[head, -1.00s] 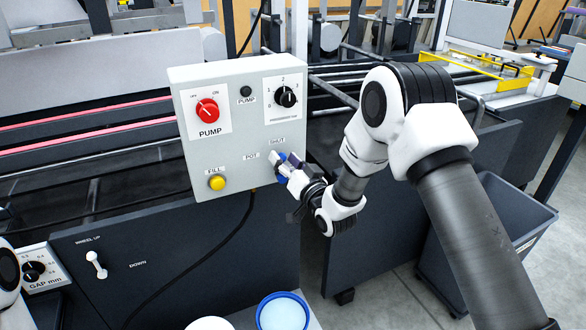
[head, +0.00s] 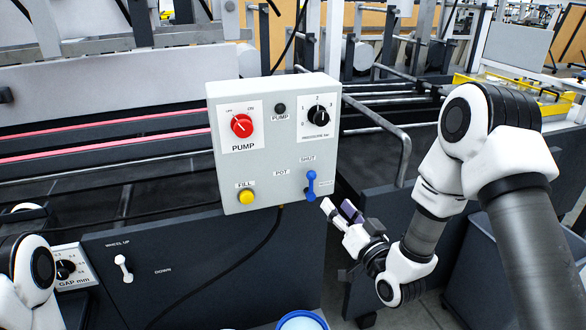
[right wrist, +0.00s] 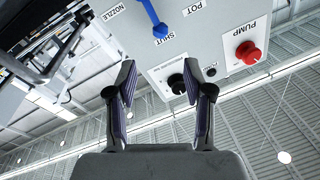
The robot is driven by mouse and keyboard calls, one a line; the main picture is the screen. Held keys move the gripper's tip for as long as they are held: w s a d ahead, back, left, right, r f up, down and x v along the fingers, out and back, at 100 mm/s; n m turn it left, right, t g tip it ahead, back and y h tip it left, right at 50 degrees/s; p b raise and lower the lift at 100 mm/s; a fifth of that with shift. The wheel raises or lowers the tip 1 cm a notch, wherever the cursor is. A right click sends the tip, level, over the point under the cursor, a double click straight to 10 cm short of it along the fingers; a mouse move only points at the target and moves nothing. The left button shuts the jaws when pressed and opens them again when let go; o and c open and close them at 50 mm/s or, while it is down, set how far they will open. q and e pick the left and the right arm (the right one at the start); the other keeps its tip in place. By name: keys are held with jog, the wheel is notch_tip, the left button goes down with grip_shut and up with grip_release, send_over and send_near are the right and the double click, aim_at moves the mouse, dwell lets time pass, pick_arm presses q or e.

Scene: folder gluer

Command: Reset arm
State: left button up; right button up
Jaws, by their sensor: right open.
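My right gripper (head: 340,212) is open and empty. It stands clear of the grey control box, just right of its lower right corner. In the right wrist view, the two spread fingers (right wrist: 160,85) have nothing between them. The blue lever (head: 311,187) on the box stands nearly upright, its handle toward the SHUT label. The lever also shows in the right wrist view (right wrist: 154,18), apart from the fingers. Part of my left arm shows at the lower left; its gripper is out of the picture.
The grey control box (head: 227,172) carries a red PUMP knob (head: 242,125), a black selector (head: 318,115) and a yellow FILL button (head: 247,197). A wheel lever (head: 124,268) is on the dark machine front. A blue-rimmed container (head: 302,321) shows at the bottom edge.

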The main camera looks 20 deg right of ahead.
jog(key=s+a+f+g, duration=0.1)
jog(key=s+f+g, duration=0.3)
jog(key=f, duration=0.5)
jog(key=s+a+f+n+g, duration=0.1)
jog(key=s+a+f+g, duration=0.15)
jog(key=s+f, duration=0.5)
jog(key=s+f+g, duration=0.4)
jog(key=f, duration=0.6)
jog(key=s+f+g+h, duration=0.1)
jog(key=s+f+g, duration=0.1)
jog(key=s, duration=0.4)
jog(key=s+d+f+n+g, duration=0.1)
jog(key=s+f+g, duration=0.1)
jog(key=s, duration=0.4)
jog(key=s+f+g+h, duration=0.1)
jog(key=s+f+g, duration=0.1)
jog(key=s+g, duration=0.2)
jog(key=shift+s+d+f+h, duration=0.3)
jog(key=shift+s+f, duration=0.05)
jog(key=shift+s, duration=0.8)
jog(key=shift+g, duration=0.25)
